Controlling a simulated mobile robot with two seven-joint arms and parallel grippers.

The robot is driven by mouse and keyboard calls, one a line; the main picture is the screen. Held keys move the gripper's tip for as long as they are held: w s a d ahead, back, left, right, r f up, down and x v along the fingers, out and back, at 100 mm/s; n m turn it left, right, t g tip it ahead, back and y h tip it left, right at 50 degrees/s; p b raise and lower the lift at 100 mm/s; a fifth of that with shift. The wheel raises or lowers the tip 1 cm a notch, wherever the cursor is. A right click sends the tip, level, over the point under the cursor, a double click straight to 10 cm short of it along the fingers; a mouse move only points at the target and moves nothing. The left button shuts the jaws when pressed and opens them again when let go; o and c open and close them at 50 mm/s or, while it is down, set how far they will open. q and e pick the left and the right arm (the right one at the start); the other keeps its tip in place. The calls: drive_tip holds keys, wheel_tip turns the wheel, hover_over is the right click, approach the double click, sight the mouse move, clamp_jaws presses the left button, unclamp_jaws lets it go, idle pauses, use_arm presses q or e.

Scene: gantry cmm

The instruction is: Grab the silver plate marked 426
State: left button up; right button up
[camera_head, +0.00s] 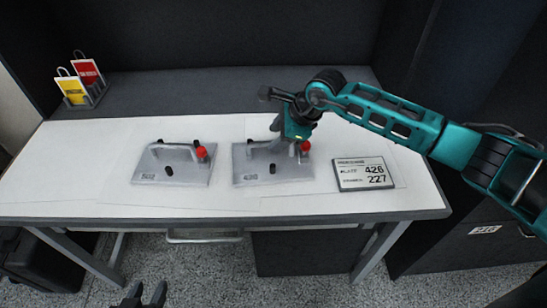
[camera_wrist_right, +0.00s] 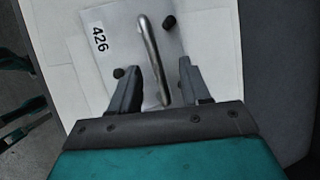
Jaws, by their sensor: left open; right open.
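The silver plate marked 426 (camera_head: 262,178) lies flat on the white table, right of a similar plate. It has a raised bar handle, dark knobs and a red knob. In the right wrist view the plate (camera_wrist_right: 119,52) shows its 426 label, and its handle (camera_wrist_right: 152,55) runs between my fingers. My right gripper (camera_wrist_right: 160,82) is open, one finger on each side of the handle's near end; I cannot tell if they touch it. In the head view it hangs over the plate's back edge. My left gripper (camera_head: 145,292) is open and empty, low in front of the table.
A second silver plate (camera_head: 168,178), its number hard to read, lies to the left. A sign (camera_head: 364,174) showing 426 and 227 lies at right. A rack (camera_head: 82,92) with yellow and red cards stands at back left. The table's front left is clear.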

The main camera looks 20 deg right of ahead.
sight(270, 143)
drive_tip(key=x, duration=0.4)
drive_tip(key=shift+s+a+f, duration=0.1)
drive_tip(key=shift+s+a, duration=0.05)
drive_tip(key=shift+f+b, duration=0.3)
drive_tip(key=shift+b, duration=0.1)
idle(0.5)
clamp_jaws()
drive_tip(key=shift+s+f, duration=0.1)
drive_tip(key=shift+s, duration=0.05)
idle(1.0)
